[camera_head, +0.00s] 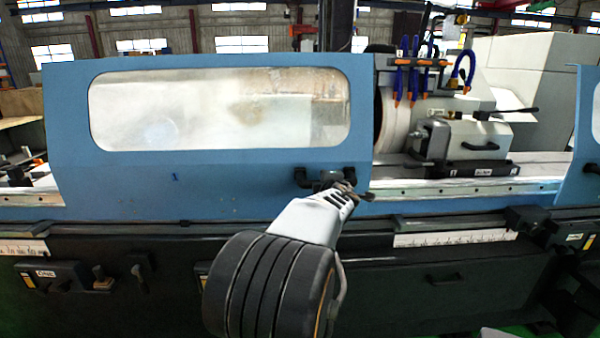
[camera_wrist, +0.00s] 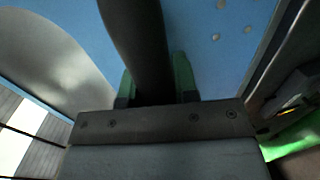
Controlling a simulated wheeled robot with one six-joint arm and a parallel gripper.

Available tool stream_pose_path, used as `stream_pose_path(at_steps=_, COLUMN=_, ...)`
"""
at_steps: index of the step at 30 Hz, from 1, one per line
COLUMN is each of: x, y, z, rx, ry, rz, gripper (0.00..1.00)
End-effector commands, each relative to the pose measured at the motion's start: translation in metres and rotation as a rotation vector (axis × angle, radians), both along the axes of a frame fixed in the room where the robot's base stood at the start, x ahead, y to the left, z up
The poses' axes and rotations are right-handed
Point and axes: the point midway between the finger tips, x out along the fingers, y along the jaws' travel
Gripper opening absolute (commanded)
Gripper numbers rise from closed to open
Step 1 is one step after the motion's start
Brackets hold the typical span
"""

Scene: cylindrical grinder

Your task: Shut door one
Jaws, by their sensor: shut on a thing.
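Door one (camera_head: 225,190) is the blue sliding door with a wide clouded window (camera_head: 220,110) and a small "1" on its lower left. Its black handle (camera_head: 302,177) is at the lower right of the door. My gripper (camera_head: 340,184) is at this handle, its fingers small and partly hidden in the head view. In the wrist view the dark handle bar (camera_wrist: 137,40) runs between the two green-edged fingers of my gripper (camera_wrist: 155,85), which is shut on it. The blue door face (camera_wrist: 215,50) lies behind.
A second blue door (camera_head: 585,140) stands at the right edge. A dark machine base (camera_head: 430,275) with levers runs below.

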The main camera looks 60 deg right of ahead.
Motion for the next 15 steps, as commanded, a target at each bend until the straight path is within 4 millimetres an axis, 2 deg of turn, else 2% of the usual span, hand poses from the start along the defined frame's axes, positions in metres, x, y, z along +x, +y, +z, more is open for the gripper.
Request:
stream_pose_path(at_steps=1, x=-0.010, y=-0.005, z=0.003, rx=0.005, ry=0.001, rz=0.000, gripper=0.00)
stream_pose_path(at_steps=6, x=-0.033, y=-0.018, z=0.001, rx=0.003, ry=-0.002, rz=0.009, gripper=0.00)
stream_pose_path(at_steps=15, x=-0.054, y=-0.028, z=0.000, rx=-0.001, ry=-0.003, rz=0.009, gripper=0.00)
